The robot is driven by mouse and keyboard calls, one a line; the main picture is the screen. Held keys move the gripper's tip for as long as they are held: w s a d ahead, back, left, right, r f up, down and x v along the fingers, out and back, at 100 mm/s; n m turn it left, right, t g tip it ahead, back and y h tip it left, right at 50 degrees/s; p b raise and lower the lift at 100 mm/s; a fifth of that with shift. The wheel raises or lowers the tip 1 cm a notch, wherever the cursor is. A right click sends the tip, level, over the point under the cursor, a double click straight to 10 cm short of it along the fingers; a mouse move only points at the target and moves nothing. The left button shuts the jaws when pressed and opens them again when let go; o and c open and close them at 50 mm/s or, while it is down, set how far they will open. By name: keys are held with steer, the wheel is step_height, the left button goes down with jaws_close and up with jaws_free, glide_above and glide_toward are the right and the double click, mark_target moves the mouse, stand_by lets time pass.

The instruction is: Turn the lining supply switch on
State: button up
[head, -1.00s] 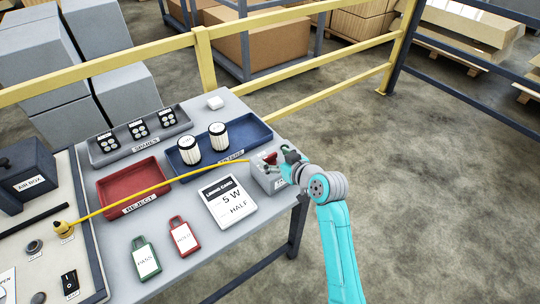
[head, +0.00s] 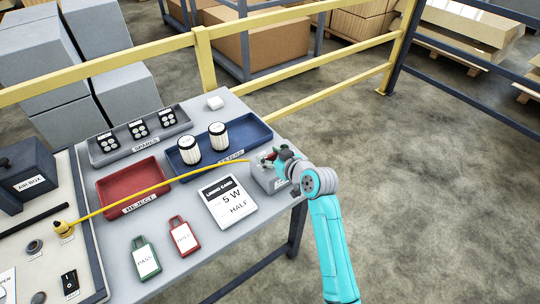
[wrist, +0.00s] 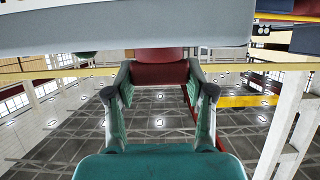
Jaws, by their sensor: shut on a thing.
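A small grey box (head: 264,178) with a red part (head: 269,157) on top stands at the table's right end. Its label is too small to read, so I cannot tell if it is the lining supply switch. My gripper (head: 279,158) is at the top of this box, on its right side, and hides part of it. In the wrist view the fingers (wrist: 158,84) are shut on a red block (wrist: 158,73) below a pale grey body (wrist: 130,28). A black rocker switch (head: 69,282) sits on the panel at lower left, far from my gripper; its setting is unclear.
A yellow cable (head: 150,190) runs from the panel across the table towards the grey box. Beside the box are a lining card (head: 228,203) and a blue tray (head: 252,133) with two filters. A red tray (head: 132,186) and two tags lie further left. A yellow rail (head: 290,104) stands behind.

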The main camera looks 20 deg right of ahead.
steer(key=shift+m+h, duration=0.3)
steer(key=shift+h, duration=0.1)
steer(key=m+h, duration=0.3)
steer(key=h, duration=0.1)
steer(key=shift+a+m+t, duration=0.1)
steer(key=shift+m+t, duration=0.2)
steer(key=shift+m, duration=0.1)
steer(key=m+g+h, duration=0.1)
steer(key=m+h, duration=0.3)
steer(key=h, duration=0.1)
steer(key=shift+m+h, duration=0.3)
steer(key=m+g+h, duration=0.3)
steer(key=m+h, duration=0.1)
steer(key=shift+w+m+g, duration=0.1)
steer(key=shift+m+g, duration=0.2)
steer(key=shift+m+g+h, duration=1.3)
steer(key=shift+m+g, duration=0.9)
steer(key=shift+g, duration=0.1)
steer(key=o, duration=1.2)
